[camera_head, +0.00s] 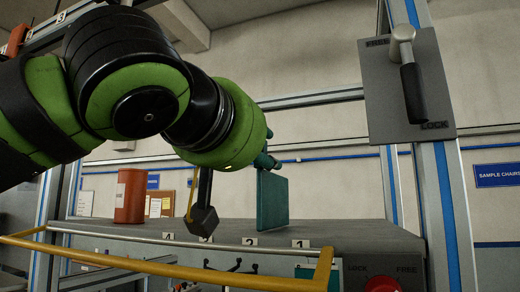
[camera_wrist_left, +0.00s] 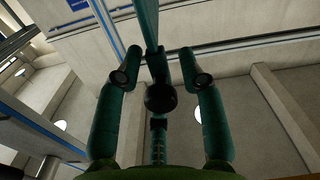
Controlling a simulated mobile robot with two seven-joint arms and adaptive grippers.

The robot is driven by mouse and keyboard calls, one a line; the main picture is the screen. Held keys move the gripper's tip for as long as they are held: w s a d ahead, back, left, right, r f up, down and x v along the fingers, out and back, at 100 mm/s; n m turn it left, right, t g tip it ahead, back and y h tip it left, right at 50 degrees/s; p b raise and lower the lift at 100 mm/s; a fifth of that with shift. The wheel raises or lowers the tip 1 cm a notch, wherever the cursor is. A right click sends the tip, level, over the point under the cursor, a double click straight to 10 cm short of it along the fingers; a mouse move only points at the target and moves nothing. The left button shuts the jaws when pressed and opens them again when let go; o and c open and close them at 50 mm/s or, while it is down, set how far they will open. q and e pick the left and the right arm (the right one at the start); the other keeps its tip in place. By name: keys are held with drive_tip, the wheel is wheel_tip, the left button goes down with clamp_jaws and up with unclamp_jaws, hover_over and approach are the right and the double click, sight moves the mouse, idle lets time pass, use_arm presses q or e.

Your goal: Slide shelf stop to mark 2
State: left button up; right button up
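The shelf stop, a teal upright plate (camera_head: 272,202), stands on the grey shelf (camera_head: 350,231) in the head view. Its lower edge is behind the gap between mark 2 (camera_head: 249,241) and mark 1 (camera_head: 300,244), nearer mark 2. My left gripper (camera_head: 266,161) is at the plate's top, partly hidden by my wrist. In the left wrist view, the two teal fingers (camera_wrist_left: 163,78) are spread apart on either side of a dark round knob (camera_wrist_left: 160,98) on the teal stop, with gaps visible. Mark 4 (camera_head: 168,236) is farther left. My right gripper is not in view.
A yellow bar (camera_head: 170,268) runs before the shelf. A lever panel (camera_head: 385,105) and red knob (camera_head: 382,285) are at right.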

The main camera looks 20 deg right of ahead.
use_arm(q)
drive_tip(key=v, duration=1.1)
drive_tip(key=shift+s+a, duration=0.1)
drive_tip(key=shift+s, duration=0.05)
